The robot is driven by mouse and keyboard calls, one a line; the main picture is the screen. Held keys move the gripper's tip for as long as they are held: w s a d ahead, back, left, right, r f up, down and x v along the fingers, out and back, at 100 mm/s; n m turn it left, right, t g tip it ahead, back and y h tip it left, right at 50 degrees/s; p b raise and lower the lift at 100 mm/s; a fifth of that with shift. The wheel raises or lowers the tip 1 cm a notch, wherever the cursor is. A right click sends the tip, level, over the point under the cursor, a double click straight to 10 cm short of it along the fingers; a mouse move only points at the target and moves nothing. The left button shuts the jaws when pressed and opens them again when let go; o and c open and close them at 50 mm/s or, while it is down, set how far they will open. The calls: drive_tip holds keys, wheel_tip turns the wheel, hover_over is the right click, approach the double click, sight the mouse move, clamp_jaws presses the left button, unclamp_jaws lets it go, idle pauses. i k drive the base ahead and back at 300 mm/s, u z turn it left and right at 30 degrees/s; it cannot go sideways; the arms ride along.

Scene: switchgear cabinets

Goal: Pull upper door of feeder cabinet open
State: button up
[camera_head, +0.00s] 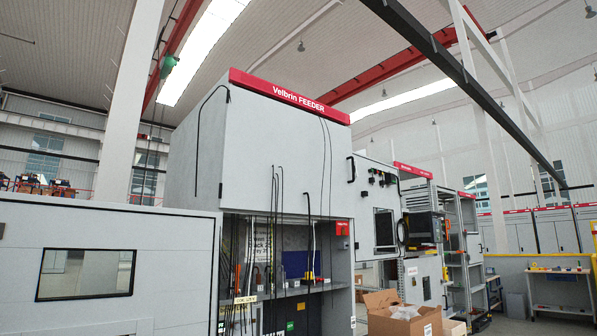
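The feeder cabinet (175,169) stands in the middle of the view under a red top strip (290,95) reading "Velbrin FEEDER". Its upper front (275,150) is a large plain grey panel that looks flush and shut; I see no handle on it. Below it is an open compartment (285,260) with cables and a small red box (342,229). To the right, a grey panel (362,222) with a black handle (351,169), switches and a dark window juts out; I cannot tell which cabinet it hangs on. My gripper is not in view.
A grey panel with a window (180,262) fills the lower left. Open cardboard boxes (385,322) stand at the lower right, in front of further cabinets (470,250). Black cables (308,230) hang across the feeder's front. A workbench (560,290) stands at far right.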

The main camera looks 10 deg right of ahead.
sight(277, 157)
drive_tip(key=z, duration=0.15)
drive_tip(key=i, duration=1.3)
drive_tip(key=z, duration=0.7)
drive_tip(key=i, duration=0.95)
drive_tip(key=z, duration=0.05)
